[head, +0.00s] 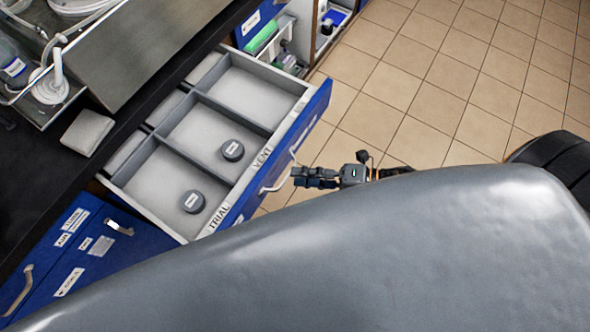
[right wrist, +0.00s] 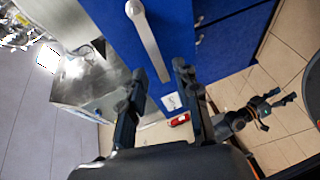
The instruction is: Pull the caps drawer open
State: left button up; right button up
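The caps drawer (head: 313,112) is pulled out of the bench in the head view. It has a blue front, grey dividers and labels reading TRIAL and VENT. Two dark round caps, one (head: 232,150) near the middle and one (head: 193,201) nearer, lie in separate compartments. My right gripper (head: 298,176) is at the drawer's handle (head: 272,187). In the right wrist view its fingers (right wrist: 160,72) are apart, with a pale handle (right wrist: 150,45) reaching down between their tips; contact is unclear. What looks like my left gripper (right wrist: 270,103) shows small at the right there.
A dark bench top (head: 50,185) with a white pad (head: 87,132) and tubing is at the left. A closed blue drawer (head: 70,260) sits at lower left. Open blue storage (head: 275,40) stands beyond.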

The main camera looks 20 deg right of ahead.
jog(key=v, duration=0.9)
jog(key=shift+s+d, duration=0.1)
jog(key=shift+d, duration=0.1)
jog(key=d+f+m+t+h, duration=0.1)
jog(key=d+f+m+h, duration=0.35)
jog(key=f, duration=0.35)
jog(key=w+d+f+m+h, duration=0.1)
jog(key=d+f+m+h, duration=0.2)
jog(key=f+m, duration=0.4)
jog(key=d+f+m+t+h, duration=0.1)
jog(key=d+f+m+h, duration=0.35)
jog(key=f, duration=0.45)
jog(key=s+a+f+m+g+h, duration=0.2)
jog(key=s+f+m+g, duration=0.35)
jog(key=f, duration=0.55)
jog(key=s+a+f+m+g, duration=0.2)
jog(key=s+a+f, duration=0.1)
jog(key=s, duration=0.4)
jog(key=s+a+f+m+g, duration=0.1)
jog(key=s+a+f+m, duration=0.2)
jog(key=s, duration=0.4)
jog(key=shift+s+a+f+g, duration=0.2)
jog(key=shift+a+f+g, duration=0.15)
jog(key=shift+a+f, duration=0.6)
